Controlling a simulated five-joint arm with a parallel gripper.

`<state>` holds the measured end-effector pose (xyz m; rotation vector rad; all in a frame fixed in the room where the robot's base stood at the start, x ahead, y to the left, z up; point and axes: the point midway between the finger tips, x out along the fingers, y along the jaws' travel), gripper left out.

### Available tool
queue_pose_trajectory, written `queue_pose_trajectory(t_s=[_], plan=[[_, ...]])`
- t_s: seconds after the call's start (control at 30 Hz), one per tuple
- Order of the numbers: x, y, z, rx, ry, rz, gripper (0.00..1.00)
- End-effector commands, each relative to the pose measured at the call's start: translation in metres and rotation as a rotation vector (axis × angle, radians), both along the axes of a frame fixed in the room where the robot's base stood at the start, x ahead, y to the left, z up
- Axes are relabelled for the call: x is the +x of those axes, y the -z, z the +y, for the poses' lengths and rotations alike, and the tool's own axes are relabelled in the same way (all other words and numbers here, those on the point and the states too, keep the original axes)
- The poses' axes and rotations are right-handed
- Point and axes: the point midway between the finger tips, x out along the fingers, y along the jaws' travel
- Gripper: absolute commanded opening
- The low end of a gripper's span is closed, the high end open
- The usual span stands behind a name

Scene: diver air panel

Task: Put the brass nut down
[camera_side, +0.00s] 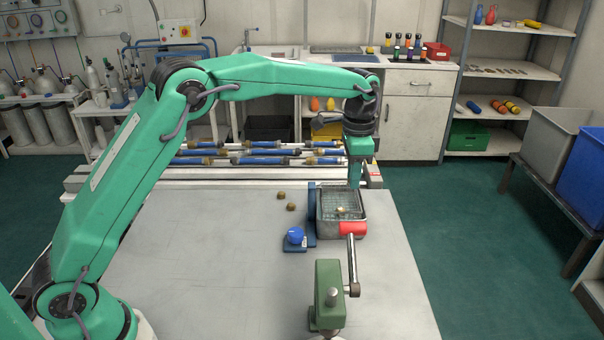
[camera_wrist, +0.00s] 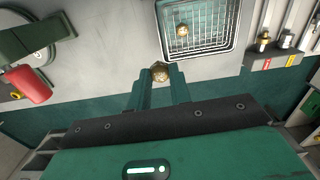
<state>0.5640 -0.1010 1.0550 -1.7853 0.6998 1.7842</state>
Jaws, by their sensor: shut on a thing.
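My gripper (camera_side: 354,186) points down at the back right part of the wire basket (camera_side: 363,212) in the side view. In the wrist view my gripper (camera_wrist: 160,80) is shut on a brass nut (camera_wrist: 160,72) at its fingertips. There the held nut appears just outside the rim of the basket (camera_wrist: 236,40); its height above the rim cannot be told. Another brass nut (camera_wrist: 182,30) lies inside the basket and also shows in the side view (camera_side: 340,210). Two more brass nuts (camera_side: 281,195) (camera_side: 291,207) lie on the bench left of the basket.
A green vise (camera_side: 329,295) with a lever and red grip (camera_side: 352,229) stands in front of the basket. A blue knob (camera_side: 295,236) on a blue base is at its left. Blue-ended tubes (camera_side: 260,160) lie behind. The bench's left side (camera_side: 190,260) is clear.

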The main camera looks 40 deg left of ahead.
Motion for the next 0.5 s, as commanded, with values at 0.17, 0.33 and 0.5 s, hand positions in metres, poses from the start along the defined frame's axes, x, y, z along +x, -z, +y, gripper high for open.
queue_pose_trajectory(t_s=[0.17,0.33,0.5], plan=[[0.0027,-0.0038,-0.0111,0.0,0.036,0.001,0.0],[0.0033,-0.0042,-0.0115,0.0,0.04,0.0,0.0],[0.0074,0.0007,-0.0044,0.0,0.038,0.001,0.0]])
